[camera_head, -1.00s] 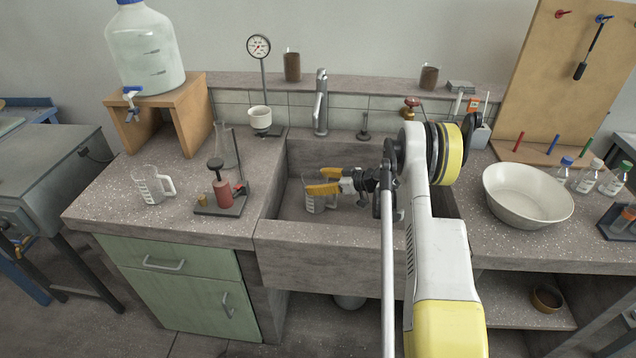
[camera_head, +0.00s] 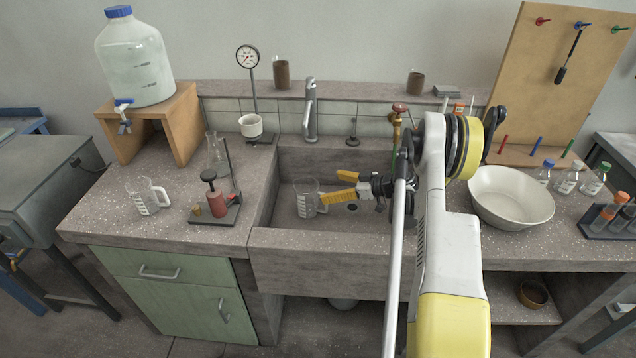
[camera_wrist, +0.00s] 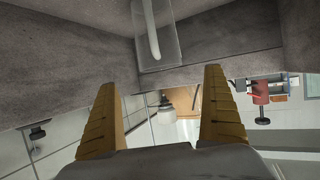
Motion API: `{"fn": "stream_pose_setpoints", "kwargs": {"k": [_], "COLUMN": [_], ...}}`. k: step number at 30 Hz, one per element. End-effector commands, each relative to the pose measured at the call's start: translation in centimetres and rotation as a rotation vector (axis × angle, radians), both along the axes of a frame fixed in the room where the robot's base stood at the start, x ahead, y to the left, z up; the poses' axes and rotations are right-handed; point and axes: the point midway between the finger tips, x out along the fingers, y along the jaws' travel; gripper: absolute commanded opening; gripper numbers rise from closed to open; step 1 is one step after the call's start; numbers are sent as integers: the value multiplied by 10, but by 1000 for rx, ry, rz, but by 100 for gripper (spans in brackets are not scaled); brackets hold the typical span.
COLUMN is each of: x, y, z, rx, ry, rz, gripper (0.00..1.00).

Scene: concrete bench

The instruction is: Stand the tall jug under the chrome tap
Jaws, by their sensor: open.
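The tall jug (camera_head: 306,200), clear with white markings and a handle, stands upright on the sink floor near the left wall. It also shows beyond my fingertips at the top of the wrist view (camera_wrist: 157,45). The chrome tap (camera_head: 310,110) rises behind the sink; the jug is in front of and below it, but I cannot tell whether it is straight beneath the spout. My gripper (camera_head: 343,186) is open and empty, just right of the jug, with yellow fingers apart; the wrist view shows both fingers (camera_wrist: 160,100) clear of it.
The sink (camera_head: 320,262) has high walls around the jug and gripper. A brass valve (camera_head: 398,112) stands at the back.

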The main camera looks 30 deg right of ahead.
Motion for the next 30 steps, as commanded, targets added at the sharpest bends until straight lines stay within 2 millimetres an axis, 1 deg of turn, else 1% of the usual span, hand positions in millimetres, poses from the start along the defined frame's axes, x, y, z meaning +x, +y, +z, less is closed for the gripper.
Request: {"fn": "stream_pose_setpoints", "kwargs": {"k": [1,3,6,8,11,14,15,16,18,20,21,23,24,26,27,29,30], "x": [-7,-13,-18,-18,-13,-9,-10,-12,-20,-31,-40,-56,-68,-89,-105,-129,-145], "y": [-5,-9,-11,-8,9,39,54,65,91,114,129,151,164,184,196,212,222], "z": [6,8,12,19,43,82,100,113,141,163,178,197,209,224,233,245,252], "rx": [0,0,1,3,8,10,10,8,0,-9,-16,-28,-38,-53,-63,-79,-89], "ry": [0,0,4,17,76,173,216,248,320,373,405,451,475,510,529,552,565], "rz": [-1,-1,0,-1,-6,-28,-39,-51,-81,-108,-129,-160,-183,-219,-242,-280,-306], "gripper": [99,99,99,99,99,99,99,99,99,99,99,99,99,99,99,99,99]}}
